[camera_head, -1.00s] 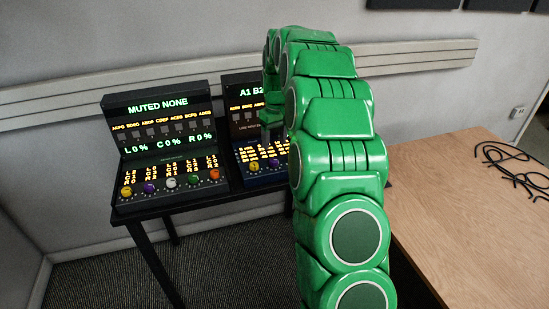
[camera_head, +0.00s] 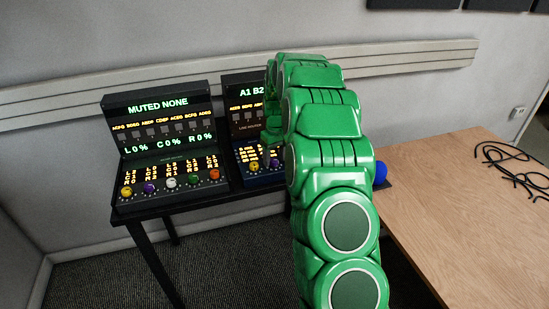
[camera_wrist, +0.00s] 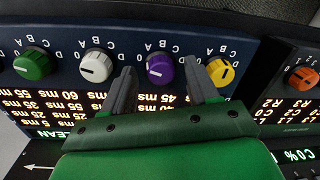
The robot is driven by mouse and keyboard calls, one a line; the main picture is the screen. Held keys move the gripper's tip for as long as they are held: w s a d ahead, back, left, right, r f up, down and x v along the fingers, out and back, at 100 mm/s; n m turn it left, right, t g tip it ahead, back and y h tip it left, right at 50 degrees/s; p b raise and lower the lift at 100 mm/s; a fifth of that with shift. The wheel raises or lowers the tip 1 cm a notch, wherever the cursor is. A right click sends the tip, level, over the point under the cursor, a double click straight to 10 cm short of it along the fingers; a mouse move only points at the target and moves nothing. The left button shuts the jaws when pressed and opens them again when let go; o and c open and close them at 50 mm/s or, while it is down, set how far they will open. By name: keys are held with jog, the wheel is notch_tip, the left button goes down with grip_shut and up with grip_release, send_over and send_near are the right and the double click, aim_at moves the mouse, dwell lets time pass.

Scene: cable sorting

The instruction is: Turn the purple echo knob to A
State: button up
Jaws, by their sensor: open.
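In the wrist view, the purple knob (camera_wrist: 160,68) sits on a dark blue panel with upside-down letters, including A, B and C, around it. A pale mark shows on its lower left side; I cannot tell which letter it points to. My gripper (camera_wrist: 161,89) is open, one finger on either side of the purple knob, with gaps to both and no clear contact. In the head view, my gripper (camera_head: 269,137) is at the right console (camera_head: 262,181), largely hidden by my green arm. The purple knob (camera_head: 274,165) shows just below it.
Beside the purple knob are a white knob (camera_wrist: 96,66), a yellow knob (camera_wrist: 220,72) close to one finger, and a green knob (camera_wrist: 33,63). A left console (camera_head: 165,150) has its own coloured knobs. Black cables (camera_head: 515,170) lie on the wooden table (camera_head: 450,210).

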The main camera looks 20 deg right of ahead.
jog(key=shift+f, duration=0.25)
jog(key=shift+c, duration=0.3)
jog(key=c, duration=1)
jog(key=shift+m, duration=1.6)
jog(key=shift+s+a+m, duration=0.1)
jog(key=shift+m, duration=1.8)
